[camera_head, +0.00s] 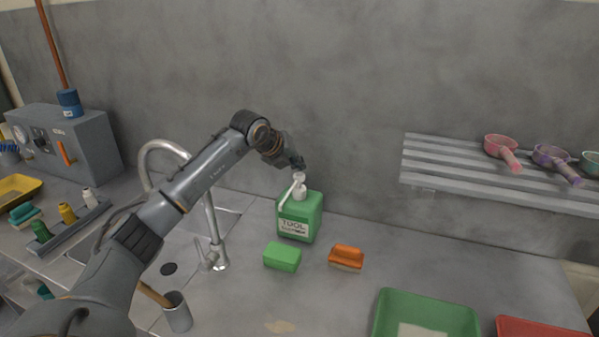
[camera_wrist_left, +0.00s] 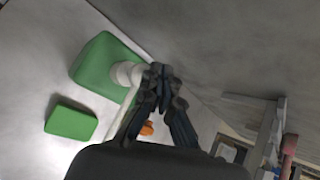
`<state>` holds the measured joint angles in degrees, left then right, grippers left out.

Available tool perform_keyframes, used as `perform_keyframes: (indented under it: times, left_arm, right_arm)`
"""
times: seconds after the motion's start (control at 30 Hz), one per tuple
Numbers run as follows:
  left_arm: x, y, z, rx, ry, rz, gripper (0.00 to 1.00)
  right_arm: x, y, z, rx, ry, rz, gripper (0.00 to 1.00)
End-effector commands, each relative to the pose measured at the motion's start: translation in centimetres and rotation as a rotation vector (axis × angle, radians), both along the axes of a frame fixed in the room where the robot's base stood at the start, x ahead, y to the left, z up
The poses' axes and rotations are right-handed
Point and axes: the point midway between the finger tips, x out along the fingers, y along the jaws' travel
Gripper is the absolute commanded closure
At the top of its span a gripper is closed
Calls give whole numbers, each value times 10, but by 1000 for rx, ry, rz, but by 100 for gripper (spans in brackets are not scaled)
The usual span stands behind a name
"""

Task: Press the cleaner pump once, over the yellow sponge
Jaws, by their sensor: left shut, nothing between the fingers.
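The green cleaner bottle (camera_head: 300,217) stands upright on the counter by the wall, its white pump (camera_head: 298,187) on top and the spout pointing to the front left. In the left wrist view the bottle (camera_wrist_left: 97,68) and white pump head (camera_wrist_left: 124,73) are beside the fingertips. A green sponge-like block (camera_head: 282,257) lies in front of the bottle; it also shows in the wrist view (camera_wrist_left: 70,121). I see no yellow sponge near the bottle. My left gripper (camera_head: 299,166) is shut and empty, just above the pump head; contact cannot be told. My right gripper is out of view.
An orange block with a pale underside (camera_head: 346,257) lies right of the green block. A faucet (camera_head: 213,225) and metal cup (camera_head: 177,312) stand left. A green tub (camera_head: 428,311) and red tub (camera_head: 540,328) are front right. A slatted shelf (camera_head: 440,165) holds scoops.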

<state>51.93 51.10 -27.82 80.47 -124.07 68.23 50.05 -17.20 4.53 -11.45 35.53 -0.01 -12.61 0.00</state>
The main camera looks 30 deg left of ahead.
Motion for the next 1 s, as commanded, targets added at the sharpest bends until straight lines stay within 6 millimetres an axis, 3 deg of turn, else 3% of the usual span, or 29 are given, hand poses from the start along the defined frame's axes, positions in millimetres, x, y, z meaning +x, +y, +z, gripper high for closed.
perform_keyframes:
  times: [0.33, 0.8, 1.0]
  left_arm:
    - [0, 1, 4, 0, -4, 1, 100]
    - [0, 1, 49, 0, -4, 2, 100]
    - [0, 1, 52, -1, -4, 1, 100]
  right_arm:
    - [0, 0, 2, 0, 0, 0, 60]
    - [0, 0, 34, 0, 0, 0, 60]
    - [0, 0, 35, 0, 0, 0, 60]
